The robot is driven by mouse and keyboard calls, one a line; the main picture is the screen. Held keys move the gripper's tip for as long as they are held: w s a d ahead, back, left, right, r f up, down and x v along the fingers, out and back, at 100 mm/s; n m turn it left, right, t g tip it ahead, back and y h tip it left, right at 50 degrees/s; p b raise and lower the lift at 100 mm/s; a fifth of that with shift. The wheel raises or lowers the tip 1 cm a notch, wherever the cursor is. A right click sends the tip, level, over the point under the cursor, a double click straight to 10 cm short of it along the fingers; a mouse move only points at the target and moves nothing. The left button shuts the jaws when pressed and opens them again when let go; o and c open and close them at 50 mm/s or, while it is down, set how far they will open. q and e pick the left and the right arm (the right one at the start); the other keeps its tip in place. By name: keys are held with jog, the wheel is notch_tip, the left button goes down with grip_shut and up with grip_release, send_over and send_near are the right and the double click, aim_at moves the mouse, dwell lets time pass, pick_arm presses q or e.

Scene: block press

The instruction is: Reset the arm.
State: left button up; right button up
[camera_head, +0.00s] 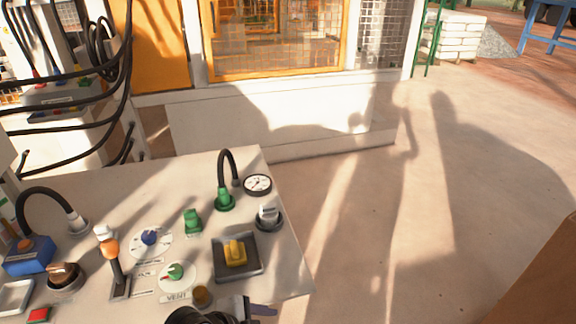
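A dark part at the bottom edge, which looks like my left gripper (236,311), is cut off by the frame. It is near the front edge of the pale control table (190,172), below the yellow switch (235,252) and the small brown knob (201,294). Its fingertips are not clear, so I cannot tell whether it is open or holds anything. My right gripper is not in view.
The table carries an orange-topped lever (110,249), a blue dial (149,237), a green dial (175,271), a green plug (224,200) with a black cable and a gauge (257,184). A caged orange cell (280,40) stands behind.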

pick_arm(q)
jog(key=s+a+f+n+t+y, duration=0.3)
jog(key=s+a+f+n, duration=0.4)
jog(key=s+a+n, duration=0.5)
jog(key=shift+s+f+n+t, duration=0.15)
jog(key=shift+s+n+t, duration=0.35)
jog(key=shift+n, duration=0.7)
jog(key=shift+w, duration=0.15)
